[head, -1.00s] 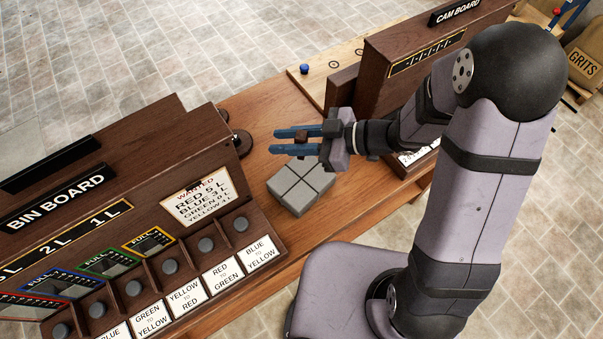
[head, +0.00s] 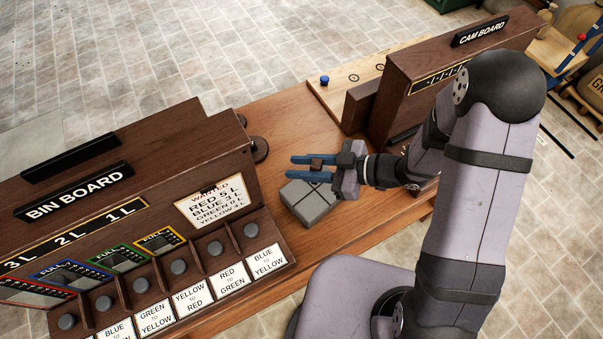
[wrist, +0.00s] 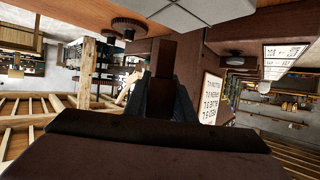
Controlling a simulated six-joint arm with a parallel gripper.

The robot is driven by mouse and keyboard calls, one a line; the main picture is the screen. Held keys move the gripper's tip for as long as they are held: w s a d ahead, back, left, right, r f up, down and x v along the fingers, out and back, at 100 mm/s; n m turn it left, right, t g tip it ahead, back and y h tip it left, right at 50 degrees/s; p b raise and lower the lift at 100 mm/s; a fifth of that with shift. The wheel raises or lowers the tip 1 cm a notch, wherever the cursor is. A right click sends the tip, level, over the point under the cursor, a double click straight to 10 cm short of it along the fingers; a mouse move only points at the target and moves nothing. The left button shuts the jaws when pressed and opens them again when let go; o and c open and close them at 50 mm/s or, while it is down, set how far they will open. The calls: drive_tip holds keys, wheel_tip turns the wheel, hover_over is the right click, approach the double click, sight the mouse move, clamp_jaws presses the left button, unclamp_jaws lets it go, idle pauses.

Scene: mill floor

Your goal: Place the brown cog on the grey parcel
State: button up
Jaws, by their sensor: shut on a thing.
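My gripper (head: 312,167) is shut on the brown cog (head: 316,163), a small dark brown block between its blue fingers. The cog also shows between the fingers in the wrist view (wrist: 161,75). The grey parcel (head: 312,208), a flat box with darker bands crossing its top, lies on the wooden bench. The gripper is above the parcel, and its lower finger covers part of the parcel's far edge. In the wrist view the parcel (wrist: 185,14) shows at the top edge, apart from the cog.
The bin board (head: 150,150) with its knobs and labels stands left of the parcel. Dark toothed wheels (head: 258,150) sit at its far end. The cam board (head: 440,75) stands at the right rear, with a blue knob (head: 324,80) nearby. Bare bench (head: 290,120) lies behind the parcel.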

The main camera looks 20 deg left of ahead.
drive_tip(key=shift+f, duration=2.05)
drive_tip(key=shift+f, duration=0.15)
drive_tip(key=o, duration=1)
drive_tip(key=shift+d+r, duration=0.1)
drive_tip(key=shift+r, duration=0.1)
drive_tip(key=b+v, duration=0.2)
drive_tip(key=v, duration=0.9)
drive_tip(key=shift+d+r, duration=0.1)
drive_tip(key=shift+d, duration=0.3)
